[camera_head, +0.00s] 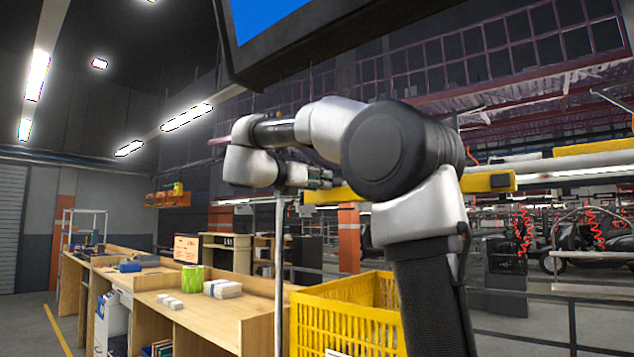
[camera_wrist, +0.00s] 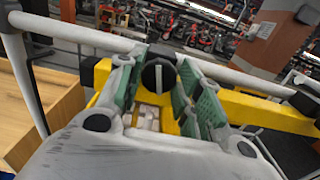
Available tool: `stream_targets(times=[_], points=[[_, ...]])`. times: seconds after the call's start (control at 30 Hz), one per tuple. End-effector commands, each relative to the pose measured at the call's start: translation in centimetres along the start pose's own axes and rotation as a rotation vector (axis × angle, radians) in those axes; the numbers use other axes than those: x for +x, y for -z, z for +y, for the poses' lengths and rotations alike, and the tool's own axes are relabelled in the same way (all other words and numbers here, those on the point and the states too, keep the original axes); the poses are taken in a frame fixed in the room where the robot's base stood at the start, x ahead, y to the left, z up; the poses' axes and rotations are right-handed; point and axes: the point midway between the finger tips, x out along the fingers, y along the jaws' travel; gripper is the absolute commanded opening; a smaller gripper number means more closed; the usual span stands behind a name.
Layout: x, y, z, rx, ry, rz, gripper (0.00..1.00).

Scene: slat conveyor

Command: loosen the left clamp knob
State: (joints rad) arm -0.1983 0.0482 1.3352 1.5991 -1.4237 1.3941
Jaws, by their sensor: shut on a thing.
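The left clamp knob (camera_wrist: 158,75) is round and black with a pale line across its face. It sits on a yellow bar (camera_wrist: 262,110), which also shows in the head view (camera_head: 478,184). My gripper (camera_wrist: 160,82) has its green-padded fingers on either side of the knob and is shut on it. In the head view my gripper (camera_head: 318,178) is at the left end of the yellow bar, and the knob is hidden there. A second dark knob (camera_wrist: 304,103) is at the right edge of the wrist view, apart from my gripper.
A pale rail (camera_wrist: 75,32) runs behind the yellow bar. A thin upright pole (camera_head: 279,265) stands below my gripper. A yellow crate (camera_head: 340,325) and a wooden bench (camera_head: 215,310) with small boxes are below. An overhead screen (camera_head: 262,18) hangs above.

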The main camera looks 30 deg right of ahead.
Motion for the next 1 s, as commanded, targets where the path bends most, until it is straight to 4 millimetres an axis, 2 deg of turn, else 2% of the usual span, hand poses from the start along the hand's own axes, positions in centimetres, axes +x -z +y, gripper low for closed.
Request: stream_targets(times=[1.0], points=[[-0.02, 0.16, 0.4, -0.955, -0.001, -0.001, 0.12]])
